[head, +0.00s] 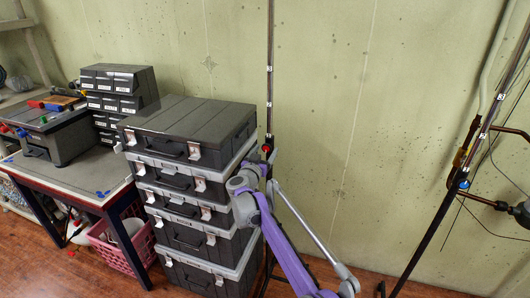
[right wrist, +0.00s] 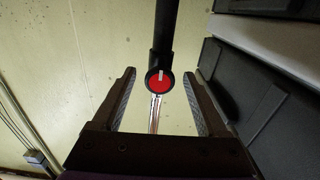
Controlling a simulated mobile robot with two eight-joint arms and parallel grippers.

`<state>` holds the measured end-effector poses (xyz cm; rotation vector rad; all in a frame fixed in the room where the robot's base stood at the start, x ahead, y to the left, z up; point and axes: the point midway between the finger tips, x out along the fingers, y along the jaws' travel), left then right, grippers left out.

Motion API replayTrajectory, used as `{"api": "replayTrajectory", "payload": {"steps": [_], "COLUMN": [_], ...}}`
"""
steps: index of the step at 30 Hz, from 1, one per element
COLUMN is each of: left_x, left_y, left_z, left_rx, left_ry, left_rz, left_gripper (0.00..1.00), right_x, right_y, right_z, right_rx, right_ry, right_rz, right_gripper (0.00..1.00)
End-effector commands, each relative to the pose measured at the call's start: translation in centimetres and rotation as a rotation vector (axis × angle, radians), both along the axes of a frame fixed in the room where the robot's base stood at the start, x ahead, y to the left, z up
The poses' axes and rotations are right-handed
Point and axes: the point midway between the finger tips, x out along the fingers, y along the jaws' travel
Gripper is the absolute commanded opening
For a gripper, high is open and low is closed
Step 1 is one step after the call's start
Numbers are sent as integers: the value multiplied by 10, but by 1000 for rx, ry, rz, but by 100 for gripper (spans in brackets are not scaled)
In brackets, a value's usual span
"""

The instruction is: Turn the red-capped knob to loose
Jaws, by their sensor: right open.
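The red-capped knob (head: 266,148) sits on an upright dark pole (head: 270,60) that stands by the wall, just right of the stacked cases. In the right wrist view the knob (right wrist: 153,85) shows a round red face with a black rim and a white mark pointing nearly straight up. My right gripper (right wrist: 160,76) is open, with one finger on each side of the knob and a visible gap on both sides. In the head view its fingers are small and partly hidden near the knob. My left gripper is in neither view.
A stack of grey-black cases (head: 188,205) stands close left of the pole. Another leaning pole with a blue-capped knob (head: 464,184) is at the right. A workbench (head: 85,175) with drawers and a pink basket (head: 122,245) are at left. Wall space between the poles is clear.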

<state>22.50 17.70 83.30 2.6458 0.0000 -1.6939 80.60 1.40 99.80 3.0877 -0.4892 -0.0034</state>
Motion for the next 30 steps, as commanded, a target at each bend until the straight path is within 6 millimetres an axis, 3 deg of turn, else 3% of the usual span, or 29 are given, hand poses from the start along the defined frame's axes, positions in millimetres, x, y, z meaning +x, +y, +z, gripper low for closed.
{"api": "replayTrajectory", "payload": {"steps": [8,21,30], "left_x": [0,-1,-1], "left_y": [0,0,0], "left_z": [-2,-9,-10], "left_rx": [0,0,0], "left_ry": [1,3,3], "left_rz": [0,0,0], "left_gripper": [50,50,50], "right_x": [-11,-86,-103], "right_y": [4,29,33], "right_z": [0,0,0], "right_rx": [1,0,0], "right_ry": [0,0,0], "right_rz": [1,2,0], "right_gripper": [76,76,76]}}
